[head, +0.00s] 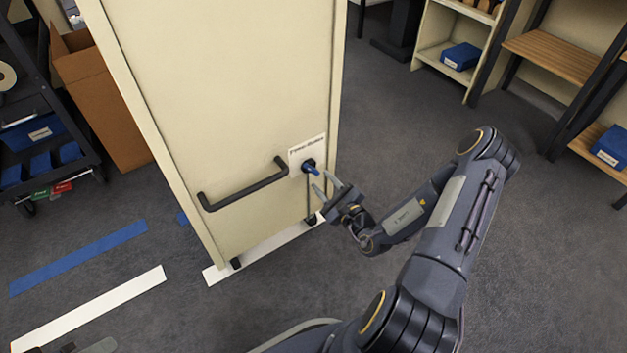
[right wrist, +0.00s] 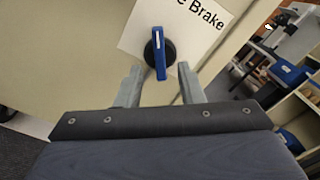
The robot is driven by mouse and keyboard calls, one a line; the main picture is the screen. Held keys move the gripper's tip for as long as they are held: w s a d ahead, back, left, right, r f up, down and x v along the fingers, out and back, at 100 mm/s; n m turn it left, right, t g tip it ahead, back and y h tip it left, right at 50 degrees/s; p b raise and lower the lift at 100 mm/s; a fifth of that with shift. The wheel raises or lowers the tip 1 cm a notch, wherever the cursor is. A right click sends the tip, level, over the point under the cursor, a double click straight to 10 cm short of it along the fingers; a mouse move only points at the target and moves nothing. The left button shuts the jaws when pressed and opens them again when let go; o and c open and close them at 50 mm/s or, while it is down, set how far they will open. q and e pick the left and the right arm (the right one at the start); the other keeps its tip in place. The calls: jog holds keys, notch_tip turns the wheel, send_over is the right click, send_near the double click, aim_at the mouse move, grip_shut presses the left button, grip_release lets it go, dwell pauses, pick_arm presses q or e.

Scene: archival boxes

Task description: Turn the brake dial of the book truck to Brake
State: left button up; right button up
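The book truck (head: 220,90) is a tall cream cabinet with a label plate (head: 304,152) on its end panel. The plate also shows in the right wrist view (right wrist: 133,36), where "Brake" is readable and the rest is cut off. The brake dial (head: 311,167) has a dark round base and a blue lever. In the right wrist view the lever (right wrist: 159,62) stands nearly upright, with a white line near its upper end. My right gripper (head: 327,187) is open, its fingers either side of the lever's lower end, apparently not touching. My left gripper is not seen.
A black handle bar (head: 243,190) sticks out left of the dial. White and blue floor strips (head: 80,258) lie at the left. A cardboard box (head: 100,100) and dark cart (head: 45,110) stand behind. Shelves (head: 450,45) stand at the right; the carpet between is clear.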

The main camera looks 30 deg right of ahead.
aim_at(313, 172)
jog(key=shift+w+a+b, duration=0.2)
jog(key=shift+w+b, duration=0.3)
jog(key=shift+w, duration=1.6)
grip_shut()
